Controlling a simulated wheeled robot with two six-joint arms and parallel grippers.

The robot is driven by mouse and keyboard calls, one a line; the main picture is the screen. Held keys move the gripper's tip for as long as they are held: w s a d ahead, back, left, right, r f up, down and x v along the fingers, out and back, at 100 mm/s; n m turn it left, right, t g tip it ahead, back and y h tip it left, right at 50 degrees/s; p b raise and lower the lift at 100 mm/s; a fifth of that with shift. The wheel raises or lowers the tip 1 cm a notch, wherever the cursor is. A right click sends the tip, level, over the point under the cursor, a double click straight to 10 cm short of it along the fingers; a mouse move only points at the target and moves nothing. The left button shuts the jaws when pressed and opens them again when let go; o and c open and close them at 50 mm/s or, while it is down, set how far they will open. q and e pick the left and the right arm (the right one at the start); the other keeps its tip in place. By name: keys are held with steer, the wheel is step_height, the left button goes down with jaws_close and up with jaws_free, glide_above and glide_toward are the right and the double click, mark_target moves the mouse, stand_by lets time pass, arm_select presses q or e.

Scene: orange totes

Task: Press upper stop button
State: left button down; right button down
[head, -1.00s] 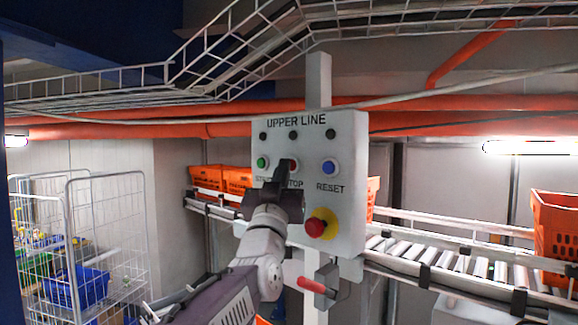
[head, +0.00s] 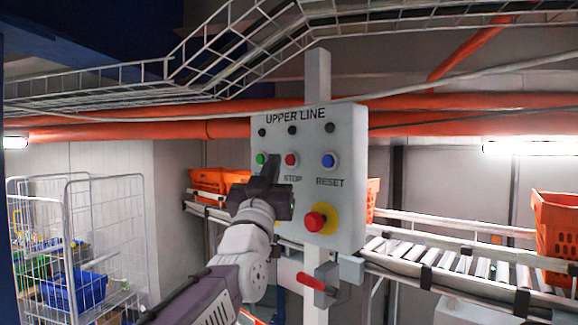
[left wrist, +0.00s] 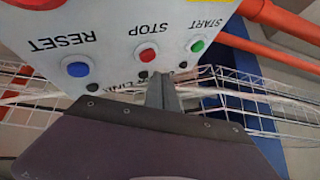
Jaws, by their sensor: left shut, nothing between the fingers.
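The grey control panel (head: 345,190) marked UPPER LINE carries the red STOP button (head: 291,159) between the green START button (head: 262,159) and the blue RESET button (head: 329,160). My left gripper (head: 272,163) is shut and empty. Its tip shows just left of the STOP button, which is uncovered. The left wrist view shows the panel upside down, with the STOP button (left wrist: 147,54) just beyond my shut fingers (left wrist: 162,92); a gap seems to lie between them. My right gripper is not in view.
A red mushroom button on a yellow disc (head: 327,222) sits low on the panel. A red-handled switch (head: 313,283) is below it. Roller conveyors (head: 450,262) with orange totes (head: 556,235) run behind. A wire cage trolley (head: 105,230) stands at left.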

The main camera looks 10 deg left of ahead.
arm_select(q)
steer(key=s+a+b, duration=0.2)
steer(key=s, duration=0.1)
steer(key=shift+s, duration=0.15)
stand_by(0.6)
